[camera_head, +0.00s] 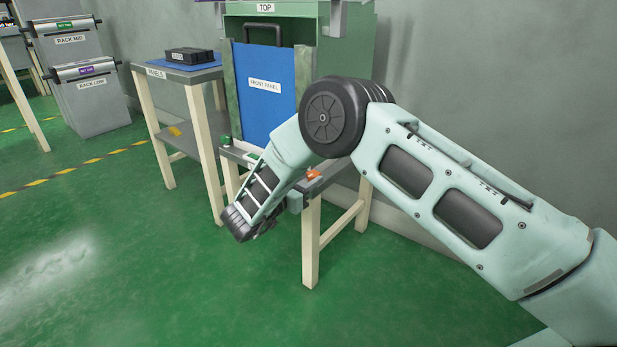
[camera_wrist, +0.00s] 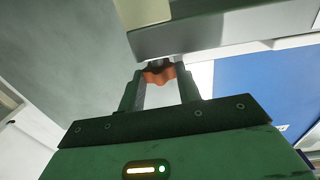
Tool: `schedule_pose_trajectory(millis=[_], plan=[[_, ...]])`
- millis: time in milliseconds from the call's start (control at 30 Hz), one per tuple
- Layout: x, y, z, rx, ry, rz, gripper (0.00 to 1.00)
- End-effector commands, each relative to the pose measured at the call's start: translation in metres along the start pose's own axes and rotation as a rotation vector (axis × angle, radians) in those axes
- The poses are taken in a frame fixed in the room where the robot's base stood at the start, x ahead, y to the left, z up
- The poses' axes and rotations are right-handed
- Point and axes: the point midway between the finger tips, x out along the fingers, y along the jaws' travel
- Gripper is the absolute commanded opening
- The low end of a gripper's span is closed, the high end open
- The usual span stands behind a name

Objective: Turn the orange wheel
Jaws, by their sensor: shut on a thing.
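The orange wheel (camera_wrist: 159,75) shows in the wrist view between the fingertips of my gripper (camera_wrist: 160,84), just under a grey-white block. My gripper is shut on the wheel. In the head view the orange wheel (camera_head: 312,174) is a small orange patch near the edge of the bench, partly hidden by my arm. My gripper is hidden behind my arm in the head view, so its fingers cannot be seen there.
A blue front panel (camera_head: 263,95) stands in the green cabinet (camera_head: 341,55) marked TOP. A side table (camera_head: 178,72) marked PANELS carries a black block (camera_head: 190,55). Grey racks (camera_head: 85,88) stand at the far left. The green floor (camera_head: 120,235) in front is clear.

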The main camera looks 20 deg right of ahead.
Motion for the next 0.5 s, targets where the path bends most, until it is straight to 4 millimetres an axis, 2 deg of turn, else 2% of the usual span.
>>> schedule_pose_trajectory(millis=[500], plan=[[0.0004,-0.0009,0.0013,-0.002,-0.001,0.055,0.11]])
